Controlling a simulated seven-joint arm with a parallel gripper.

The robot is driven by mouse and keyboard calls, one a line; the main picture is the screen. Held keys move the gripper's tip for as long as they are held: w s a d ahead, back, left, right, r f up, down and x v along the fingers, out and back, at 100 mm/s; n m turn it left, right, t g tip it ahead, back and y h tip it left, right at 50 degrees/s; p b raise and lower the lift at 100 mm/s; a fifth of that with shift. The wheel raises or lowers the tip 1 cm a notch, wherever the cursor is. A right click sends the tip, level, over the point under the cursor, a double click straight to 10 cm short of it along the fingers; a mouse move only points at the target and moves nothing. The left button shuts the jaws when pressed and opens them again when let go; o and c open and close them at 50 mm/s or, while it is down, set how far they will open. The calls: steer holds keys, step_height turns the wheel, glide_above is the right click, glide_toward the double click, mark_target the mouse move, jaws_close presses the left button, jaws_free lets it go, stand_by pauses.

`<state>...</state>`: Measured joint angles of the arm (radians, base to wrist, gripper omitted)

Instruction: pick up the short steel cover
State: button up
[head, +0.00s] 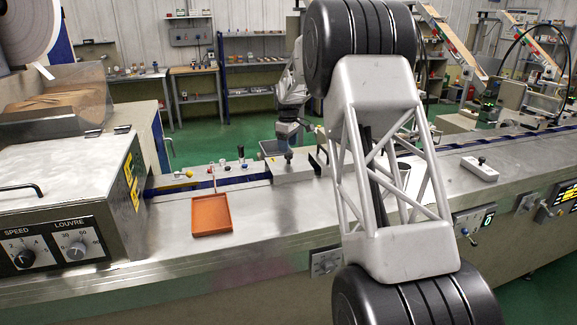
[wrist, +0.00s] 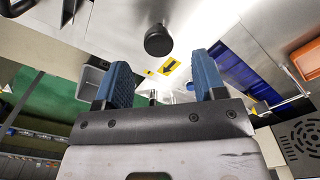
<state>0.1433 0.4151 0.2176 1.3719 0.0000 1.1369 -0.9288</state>
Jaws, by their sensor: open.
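The short steel cover (head: 294,169) appears to be the low steel box on the line, with a dark knob on top. In the wrist view a round black knob (wrist: 158,41) stands on a bright steel surface, ahead of the fingertips. My gripper (head: 288,141) is above the box in the head view, small and partly lost against the background. In the wrist view my gripper (wrist: 160,66) is open, its two blue-padded fingers wide apart with nothing between them. The knob looks apart from both fingers.
An orange tray (head: 211,214) lies on the steel deck to the left. A grey bin (head: 270,148) is just behind the cover. Small coloured items (head: 226,166) stand left of it. A machine housing (head: 60,200) fills the left. The deck before the cover is clear.

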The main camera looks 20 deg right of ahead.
mark_target(289, 154)
steer(key=shift+d+f, duration=0.15)
steer(key=shift+f, duration=2.45)
jaws_close()
